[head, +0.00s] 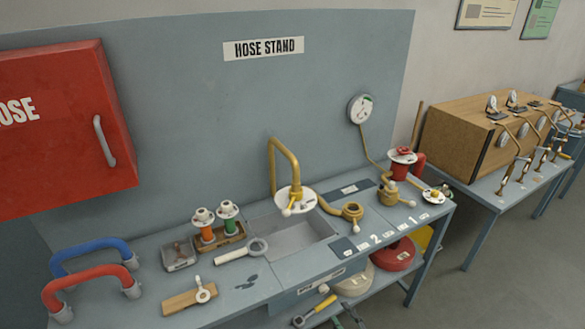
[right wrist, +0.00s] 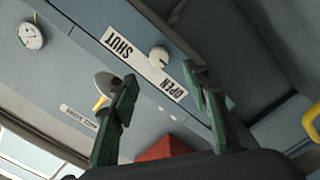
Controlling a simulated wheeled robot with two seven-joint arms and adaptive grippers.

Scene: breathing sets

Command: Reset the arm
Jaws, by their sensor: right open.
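My right gripper (right wrist: 160,78) shows in the right wrist view as two dark green fingers. They are spread apart with nothing between them. Beyond the fingers are a grey panel with a white label reading OPEN and SHUT (right wrist: 122,47) and a pale round knob (right wrist: 158,57). In the head view only a small dark green part, seemingly of this gripper (head: 352,318), shows at the bottom edge, low in front of the bench. My left gripper is in neither view.
The blue-grey bench (head: 290,268) carries a sink, a brass tap (head: 285,165), blue (head: 90,250) and red (head: 88,282) hoses and several valve fittings. A red hose box (head: 60,130) hangs at left. A second table with a wooden box (head: 465,140) stands at right, with open floor between.

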